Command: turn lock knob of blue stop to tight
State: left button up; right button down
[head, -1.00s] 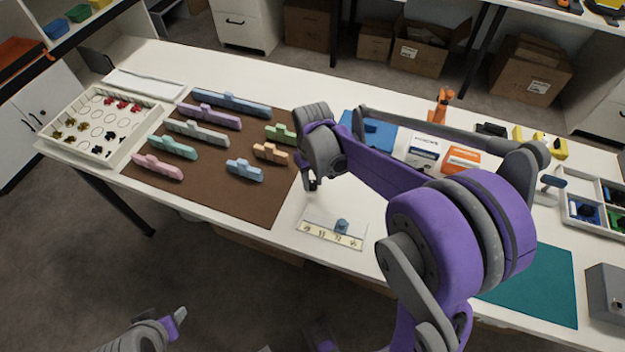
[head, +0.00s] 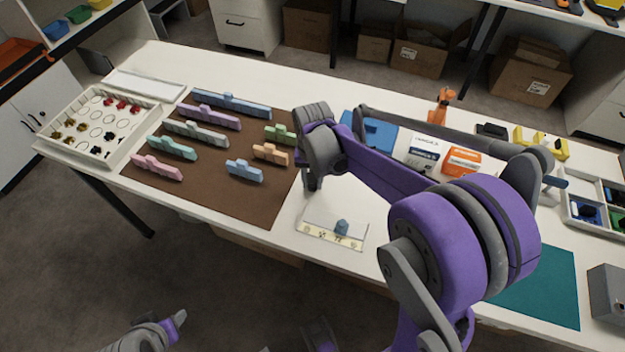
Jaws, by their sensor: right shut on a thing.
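A small blue stop (head: 341,227) stands on a pale board (head: 318,213) with a marked strip along its front edge, near the table's front. My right gripper (head: 312,184) points down just beyond the board's far left side, apart from the blue stop in the picture. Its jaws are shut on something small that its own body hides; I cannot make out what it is. No lock knob can be told apart at this size. My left gripper (head: 177,321) is low at the bottom left, away from the table; its jaw opening is unclear.
A brown mat (head: 225,190) with several coloured blocks lies left of the board. A white tray (head: 78,152) of small parts is at the far left. A teal mat (head: 545,285) and a grey box (head: 606,294) are at the right. My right arm crosses the table's middle.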

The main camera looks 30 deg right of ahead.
dwell(0.3)
jog(key=c, duration=0.6)
grip_release()
notch_tip(320, 180, up, 11)
jog(key=shift+f+p, duration=0.1)
jog(key=shift+p, duration=0.55)
jog(key=s+a+n+t+p, duration=0.1)
jog(key=s+a+n, duration=0.1)
jog(key=s, duration=0.3)
jog(key=s+a+n+t+p, duration=0.2)
jog(key=s, duration=0.3)
jog(key=s+a+n+t+p, duration=0.2)
jog(key=s+n, duration=0.1)
jog(key=s, duration=0.2)
jog(key=shift+s+a, duration=0.3)
jog(key=shift+a, duration=0.1)
